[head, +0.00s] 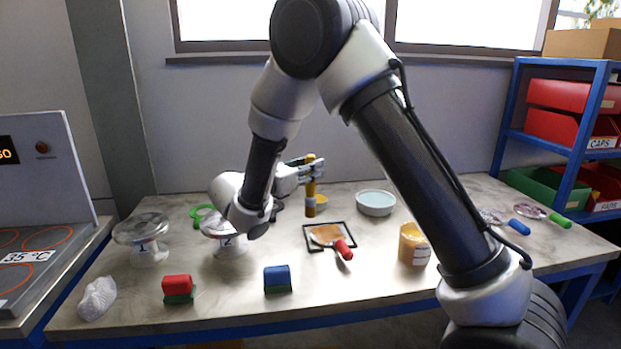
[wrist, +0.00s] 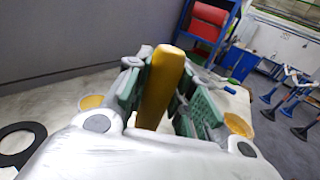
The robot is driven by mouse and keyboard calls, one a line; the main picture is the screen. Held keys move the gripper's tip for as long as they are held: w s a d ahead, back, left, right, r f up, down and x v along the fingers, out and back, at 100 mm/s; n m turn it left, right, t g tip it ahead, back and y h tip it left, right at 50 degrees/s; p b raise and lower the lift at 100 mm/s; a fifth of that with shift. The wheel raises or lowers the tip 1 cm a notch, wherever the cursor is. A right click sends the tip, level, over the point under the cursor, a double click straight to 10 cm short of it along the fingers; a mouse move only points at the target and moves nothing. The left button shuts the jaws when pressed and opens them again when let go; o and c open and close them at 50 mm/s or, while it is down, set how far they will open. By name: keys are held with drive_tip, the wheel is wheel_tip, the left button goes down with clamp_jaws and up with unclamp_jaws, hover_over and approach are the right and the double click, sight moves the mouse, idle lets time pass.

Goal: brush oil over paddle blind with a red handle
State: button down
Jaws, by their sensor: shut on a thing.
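The red-handled paddle blind (head: 325,236) lies flat in a dark-framed tray (head: 307,241), its red handle (head: 343,249) sticking out over the front edge. Its plate looks tan; I cannot tell whether oil is on it. My gripper (head: 311,170) is shut on a brush with a yellow-brown handle (head: 311,189), held upright above the table, behind the tray and apart from the blind. In the wrist view the brush handle (wrist: 160,85) stands between the green-padded fingers; its bristles are hidden there. A shallow dish of pale liquid (head: 376,204) stands behind the tray to the right.
A labelled yellow jar (head: 413,247) stands right of the tray. Flanged vessels marked 1 (head: 148,241) and 2 (head: 228,246) stand left. Red (head: 177,284) and blue (head: 277,276) blocks are in front. Blue-handled (head: 519,227) and green-handled (head: 560,220) pieces lie far right.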

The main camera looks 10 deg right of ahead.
drive_tip(key=shift+r, duration=1.2)
